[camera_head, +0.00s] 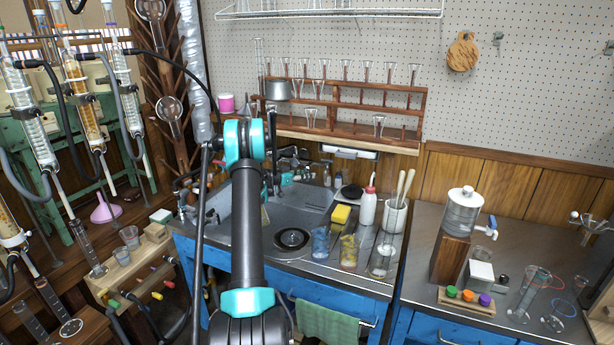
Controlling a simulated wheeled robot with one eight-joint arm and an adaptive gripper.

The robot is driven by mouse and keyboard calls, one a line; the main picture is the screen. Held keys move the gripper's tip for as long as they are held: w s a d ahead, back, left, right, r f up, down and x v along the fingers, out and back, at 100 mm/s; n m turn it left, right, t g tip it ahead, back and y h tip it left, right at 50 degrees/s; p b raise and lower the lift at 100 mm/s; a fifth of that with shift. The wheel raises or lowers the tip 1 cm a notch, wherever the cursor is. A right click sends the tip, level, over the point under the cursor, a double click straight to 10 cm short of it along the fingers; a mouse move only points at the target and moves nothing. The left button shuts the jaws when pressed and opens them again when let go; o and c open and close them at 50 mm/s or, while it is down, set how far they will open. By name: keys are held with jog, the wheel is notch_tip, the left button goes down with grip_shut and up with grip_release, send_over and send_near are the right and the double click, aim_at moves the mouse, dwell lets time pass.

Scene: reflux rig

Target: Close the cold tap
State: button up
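The metal sink (315,207) is set in the counter in the middle of the camera_head view. Dark tap fittings (292,153) show at its back edge, partly behind my arm. More dark fittings (182,183) stand at its left side. I cannot tell which of these is the cold tap, or whether it is open. My arm reaches forward over the sink and hides much of its left part. My gripper (284,180) seems to be the dark and teal part near the back of the sink, mostly hidden behind the arm. Its fingers cannot be made out.
A yellow sponge (341,214), a white bottle (368,205) and a brush jar (395,215) stand right of the sink. Wooden glassware racks (345,128) line the wall behind. Glass condensers (83,100) with hoses crowd the left. A water dispenser (461,213) stands at right.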

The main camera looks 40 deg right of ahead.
dwell(0.3)
jog(key=v, duration=1.2)
jog(key=shift+r, duration=0.1)
